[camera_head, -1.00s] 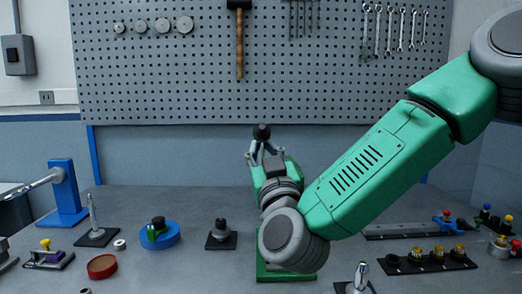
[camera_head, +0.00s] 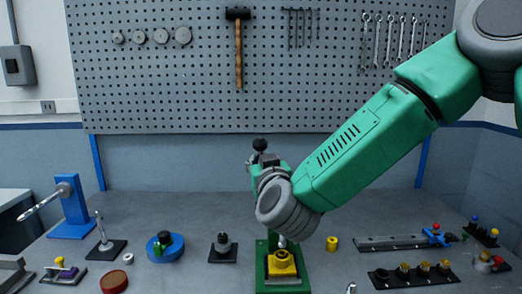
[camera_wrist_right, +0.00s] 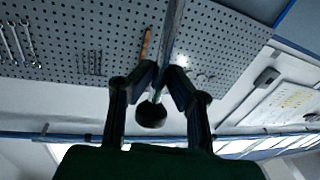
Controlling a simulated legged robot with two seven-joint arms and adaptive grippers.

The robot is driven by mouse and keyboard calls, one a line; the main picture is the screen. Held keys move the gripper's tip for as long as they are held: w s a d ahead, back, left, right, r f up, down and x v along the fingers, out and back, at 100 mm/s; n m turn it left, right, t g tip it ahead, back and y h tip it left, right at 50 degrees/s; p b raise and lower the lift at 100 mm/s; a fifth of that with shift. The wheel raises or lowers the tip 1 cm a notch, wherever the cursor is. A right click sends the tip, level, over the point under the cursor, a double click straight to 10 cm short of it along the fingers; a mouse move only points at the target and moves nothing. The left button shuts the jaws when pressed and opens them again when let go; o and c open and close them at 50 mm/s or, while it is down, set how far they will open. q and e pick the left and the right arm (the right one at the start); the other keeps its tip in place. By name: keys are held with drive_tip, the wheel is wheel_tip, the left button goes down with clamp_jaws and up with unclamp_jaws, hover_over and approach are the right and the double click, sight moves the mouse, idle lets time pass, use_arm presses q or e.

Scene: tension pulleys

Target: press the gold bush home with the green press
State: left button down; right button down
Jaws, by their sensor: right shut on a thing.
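The green press (camera_head: 262,277) stands at the front middle of the bench, its upper part mostly hidden behind my right arm. A gold-yellow block (camera_head: 282,264) sits on its base under a pale ram tip; I cannot make out the bush as a separate piece there. The lever's black knob (camera_head: 259,144) rises above my right gripper (camera_head: 261,160). In the right wrist view my right gripper (camera_wrist_right: 161,82) is shut on the lever, with the black knob (camera_wrist_right: 152,115) close to the fingers. My left gripper is out of view.
A yellow cylinder (camera_head: 332,243) stands right of the press. A black rack (camera_head: 413,275) with several gold-coloured parts and a grey rail (camera_head: 392,242) lie further right. Left are a peg stand (camera_head: 223,248), a blue round fixture (camera_head: 166,247) and a red disc (camera_head: 114,281).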

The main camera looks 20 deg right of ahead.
drive_tip(key=shift+w+r+g+p, duration=0.3)
drive_tip(key=shift+w+g+p, duration=0.15)
drive_tip(key=shift+p, duration=0.3)
drive_tip(key=shift+w+d+f, duration=0.1)
drive_tip(key=shift+w, duration=0.15)
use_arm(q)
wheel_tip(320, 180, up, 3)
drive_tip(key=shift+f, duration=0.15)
use_arm(e)
drive_tip(key=c, duration=1.6)
unclamp_jaws()
drive_tip(key=shift+w, duration=0.1)
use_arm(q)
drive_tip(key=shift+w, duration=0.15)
use_arm(e)
drive_tip(key=shift+o, duration=0.2)
